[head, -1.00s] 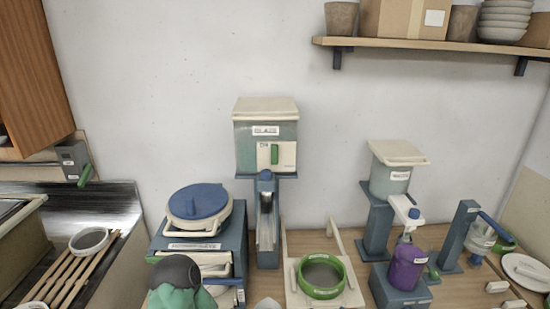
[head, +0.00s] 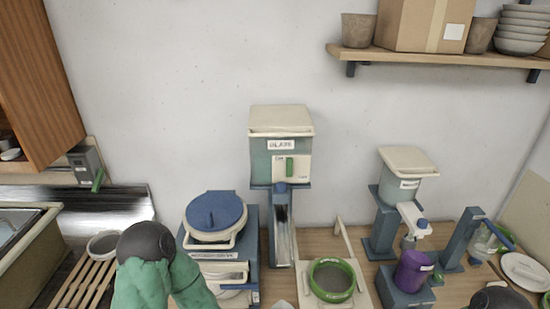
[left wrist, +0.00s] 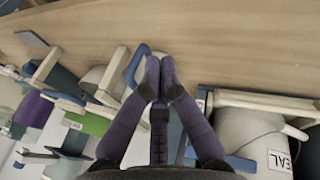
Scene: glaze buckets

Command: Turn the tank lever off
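The tank (head: 262,162), labelled GLAZE, stands on a blue stand against the back wall in the head view. The small print beside the lever is too blurred to read for sure. My left arm shows low at the left in the head view, well away from the lever, and its fingers are out of that view. In the left wrist view my left gripper (left wrist: 160,68) has its fingertips together with nothing seen between them. My right gripper is not in view.
A blue-lidded machine (head: 215,215) stands left of the tank. A green-rimmed sieve (head: 331,279) and a purple container (head: 413,270) stand to the right. A grey wall box (head: 86,162) with another green lever is at far left. A shelf (head: 440,57) hangs upper right.

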